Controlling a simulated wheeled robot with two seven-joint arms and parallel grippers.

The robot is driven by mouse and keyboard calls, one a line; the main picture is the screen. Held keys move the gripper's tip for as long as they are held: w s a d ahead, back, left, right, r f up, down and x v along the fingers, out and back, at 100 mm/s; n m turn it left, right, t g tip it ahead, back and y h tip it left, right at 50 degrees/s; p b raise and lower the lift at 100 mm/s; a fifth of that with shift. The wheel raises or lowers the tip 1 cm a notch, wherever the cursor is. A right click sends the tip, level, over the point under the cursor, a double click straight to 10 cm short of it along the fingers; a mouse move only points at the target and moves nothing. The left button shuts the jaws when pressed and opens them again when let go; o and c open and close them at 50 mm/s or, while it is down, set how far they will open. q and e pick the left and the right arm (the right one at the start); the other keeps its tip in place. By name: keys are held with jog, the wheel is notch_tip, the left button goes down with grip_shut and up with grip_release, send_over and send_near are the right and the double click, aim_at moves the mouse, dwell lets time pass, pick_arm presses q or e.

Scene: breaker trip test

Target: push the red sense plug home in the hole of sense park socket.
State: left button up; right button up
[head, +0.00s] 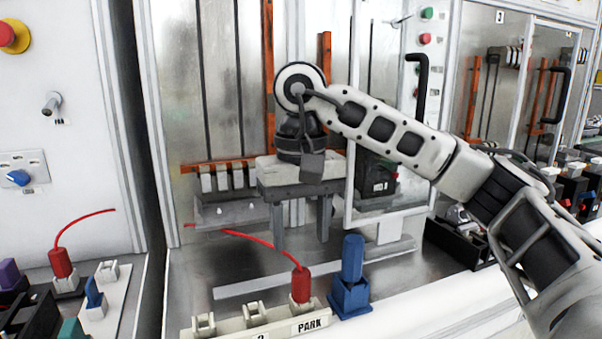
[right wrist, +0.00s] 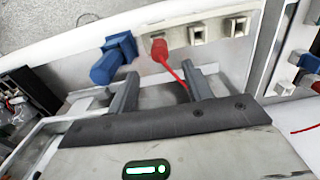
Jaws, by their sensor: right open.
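The red sense plug (head: 301,284) stands about upright at the rightmost socket of a pale strip (head: 228,326), by the PARK label (head: 310,325). How deep it sits in the hole cannot be told. A red lead runs from its top to the left. My right gripper (head: 301,234) is open and empty, pointing down, above and behind the plug in the head view. In the right wrist view the plug (right wrist: 159,49) appears just beyond the gap between the two open fingers (right wrist: 164,72), not between them. My left gripper is not in view.
A blue plug in a blue holder (head: 351,280) stands close to the right of the red plug. Two empty sockets (head: 204,323) share the strip. Another red plug (head: 62,263) stands at the left. The breaker cabinet with a black handle (head: 418,80) rises behind.

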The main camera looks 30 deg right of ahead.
aim_at(301, 271)
notch_tip(301, 271, up, 6)
jog(key=p, duration=0.1)
jog(key=shift+r+p, duration=0.25)
jog(key=shift+p, duration=0.15)
